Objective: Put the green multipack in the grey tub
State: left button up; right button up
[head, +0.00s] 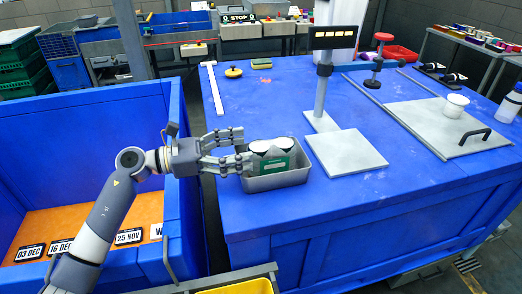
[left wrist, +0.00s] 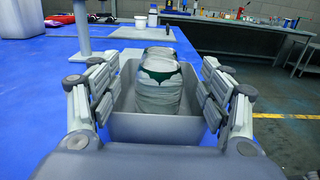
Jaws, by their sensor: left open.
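The green multipack (head: 273,160), a green sleeve around pale tubs with dark lids, sits inside the grey tub (head: 280,180) on the blue table. In the left wrist view the multipack (left wrist: 158,88) stands between the walls of the grey tub (left wrist: 150,128), its lower part hidden by the near wall. My left gripper (head: 243,151) is at the tub's left end in the head view. Its fingers are spread apart, with a gap to the multipack on both sides in the left wrist view (left wrist: 157,105). My right gripper is not in view.
A scale with a flat plate (head: 345,152) and a display post stands right of the tub. A blue bin (head: 185,200) with date cards is at left.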

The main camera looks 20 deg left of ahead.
pick_arm(q)
jog(key=shift+b+v, duration=0.4)
jog(key=shift+v, duration=1.55)
